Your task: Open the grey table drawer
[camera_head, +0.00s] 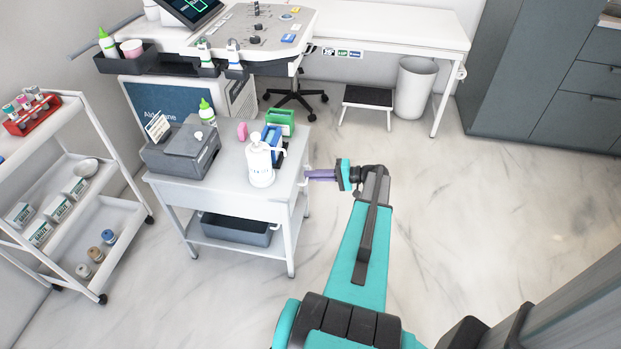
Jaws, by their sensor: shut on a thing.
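The small light-grey table (215,190) stands left of centre in the head view, with a printer, bottles and boxes on top. Its drawer side faces right, toward my arm. My gripper (310,175), with purple fingers, is level with the table's upper right edge. The fingers are shut on the drawer handle (303,187), a pale bar that shows only in part. The drawer front is seen very edge-on, and I cannot tell whether there is any gap around it.
A white pump bottle (260,162) stands near the table's right edge. A dark bin (236,229) sits on the lower shelf. A white trolley (75,185) stands at the left. A step stool (366,105) and a white waste bin (414,88) are behind. The floor right of the table is clear.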

